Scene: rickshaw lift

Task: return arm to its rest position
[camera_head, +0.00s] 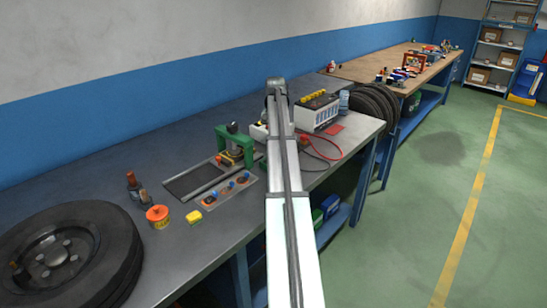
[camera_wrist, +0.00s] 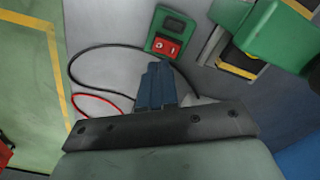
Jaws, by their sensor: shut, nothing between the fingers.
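My arm (camera_head: 282,190) stretches forward from the bottom middle of the head view, over the grey workbench. Its far end (camera_head: 277,88) stands above the back part of the bench, and my fingers cannot be made out there. In the wrist view my gripper (camera_wrist: 156,72) shows as two dark blue fingers pressed together, with nothing between them. The fingers point toward a green box with a red switch (camera_wrist: 166,36). I cannot tell whether they touch it; a small gap seems to show.
Open green floor (camera_head: 440,180) spreads on the right.

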